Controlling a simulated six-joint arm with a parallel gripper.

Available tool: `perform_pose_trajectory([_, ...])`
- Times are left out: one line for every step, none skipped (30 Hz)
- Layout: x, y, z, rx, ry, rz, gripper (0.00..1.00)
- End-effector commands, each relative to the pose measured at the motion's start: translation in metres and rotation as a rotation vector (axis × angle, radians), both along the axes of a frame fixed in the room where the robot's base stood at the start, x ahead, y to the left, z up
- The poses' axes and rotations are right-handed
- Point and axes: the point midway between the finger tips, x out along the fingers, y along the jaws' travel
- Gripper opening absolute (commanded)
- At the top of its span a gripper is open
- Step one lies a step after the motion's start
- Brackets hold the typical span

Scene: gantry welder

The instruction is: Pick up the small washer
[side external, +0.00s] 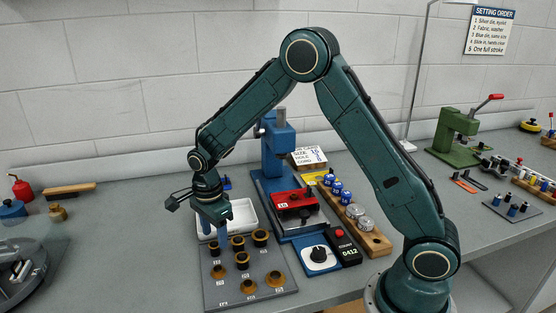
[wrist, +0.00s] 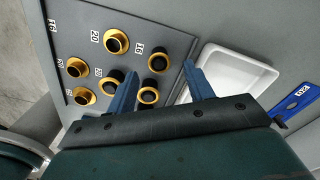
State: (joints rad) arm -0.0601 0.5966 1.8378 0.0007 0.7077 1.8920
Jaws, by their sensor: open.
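A grey board (side external: 215,297) holds several gold-rimmed ring pieces in rows with small number labels. Some have dark raised centres, such as the back-right one (side external: 260,238); the front ones (side external: 275,279) look flatter. I cannot tell for sure which is the small washer. In the wrist view, labels read 16 and 20; a gold ring with a dark centre (wrist: 158,62) is beside a 16 label. My gripper (side external: 213,231) points down over the board's back-left part, and its blue fingers are open and apart in the wrist view (wrist: 160,74). One ring (wrist: 148,97) shows between the fingers.
A white tray (wrist: 206,78) is just behind the board. Bare bench lies left of the board.

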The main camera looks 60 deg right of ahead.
Motion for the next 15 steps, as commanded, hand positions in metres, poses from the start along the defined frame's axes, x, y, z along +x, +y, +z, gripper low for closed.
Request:
perform_pose_trajectory([-0.0007,-0.0002,-0.0050,0.000,0.003,0.000,0.52])
perform_pose_trajectory([-0.0006,-0.0003,-0.0067,0.000,0.002,0.000,0.52])
perform_pose_trajectory([-0.0004,-0.0002,-0.0084,-0.001,0.001,0.000,0.52])
perform_pose_trajectory([-0.0003,-0.0002,-0.0093,-0.001,0.000,0.000,0.52])
perform_pose_trajectory([-0.0003,-0.0002,-0.0099,-0.001,0.000,0.000,0.52])
perform_pose_trajectory([-0.0003,-0.0002,-0.0103,-0.001,0.000,0.001,0.52])
perform_pose_trajectory([-0.0002,-0.0003,-0.0104,-0.001,0.000,0.001,0.52])
perform_pose_trajectory([-0.0002,-0.0003,-0.0103,-0.001,0.000,0.001,0.52])
perform_pose_trajectory([-0.0002,-0.0003,-0.0102,-0.001,-0.001,0.001,0.52])
perform_pose_trajectory([-0.0002,-0.0003,-0.0102,-0.001,0.000,0.001,0.52])
perform_pose_trajectory([-0.0002,-0.0003,-0.0102,-0.001,0.000,0.001,0.52])
perform_pose_trajectory([-0.0002,-0.0003,-0.0101,-0.001,0.000,0.001,0.52])
perform_pose_trajectory([-0.0002,-0.0003,-0.0101,-0.001,0.000,0.001,0.52])
perform_pose_trajectory([-0.0002,-0.0003,-0.0100,-0.001,0.000,0.001,0.52])
perform_pose_trajectory([-0.0002,-0.0003,-0.0100,-0.001,0.000,0.001,0.52])
